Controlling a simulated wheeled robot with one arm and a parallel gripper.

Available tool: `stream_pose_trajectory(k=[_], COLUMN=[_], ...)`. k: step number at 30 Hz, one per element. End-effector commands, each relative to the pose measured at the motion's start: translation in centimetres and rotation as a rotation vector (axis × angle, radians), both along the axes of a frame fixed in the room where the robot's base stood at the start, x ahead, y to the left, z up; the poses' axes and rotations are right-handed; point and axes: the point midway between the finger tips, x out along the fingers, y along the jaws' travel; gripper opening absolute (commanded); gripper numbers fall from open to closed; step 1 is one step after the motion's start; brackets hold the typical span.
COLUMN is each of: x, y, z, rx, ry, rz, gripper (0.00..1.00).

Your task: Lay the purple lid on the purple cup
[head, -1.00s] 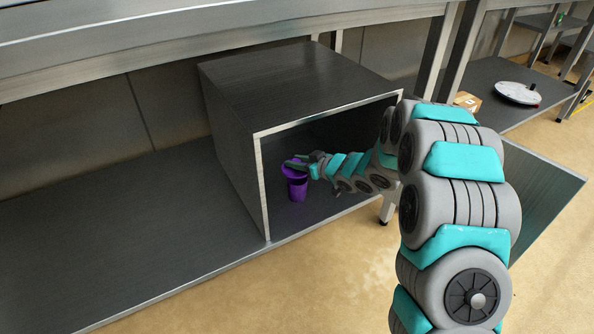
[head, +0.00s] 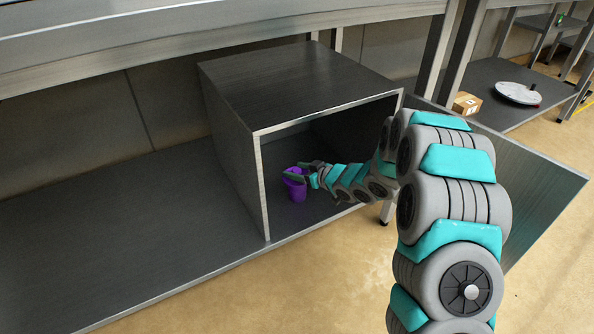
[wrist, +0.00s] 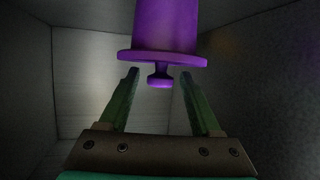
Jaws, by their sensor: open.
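The purple cup (head: 298,193) stands upright on the floor of the dark hood, near its left wall. The wrist view shows the cup (wrist: 165,25) with the purple lid (wrist: 162,57) flat against its rim, knob outward. My gripper (head: 292,174) is at the top of the cup and hides most of the lid in the head view. In the wrist view my gripper (wrist: 160,73) is open, with its fingers apart on either side of the lid's knob and not visibly touching it.
The hood (head: 300,92) is an open-fronted metal box on a dark shelf (head: 130,225), with walls and a roof close around my arm. A cardboard box (head: 467,103) and a round white disc (head: 518,93) are on a shelf to the right.

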Motion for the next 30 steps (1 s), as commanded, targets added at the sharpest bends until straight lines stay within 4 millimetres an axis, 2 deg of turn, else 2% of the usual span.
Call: stream_pose_trajectory(k=[8,21,30], x=[-0.3,-5.2,-7.2], y=[-0.4,-6.3,-8.3], z=[0.5,3.7,4.9], rx=[0.0,-0.003,0.001], ry=[0.0,-0.001,-0.001], rz=[-0.001,-0.003,0.0], gripper=[0.65,0.65,0.65])
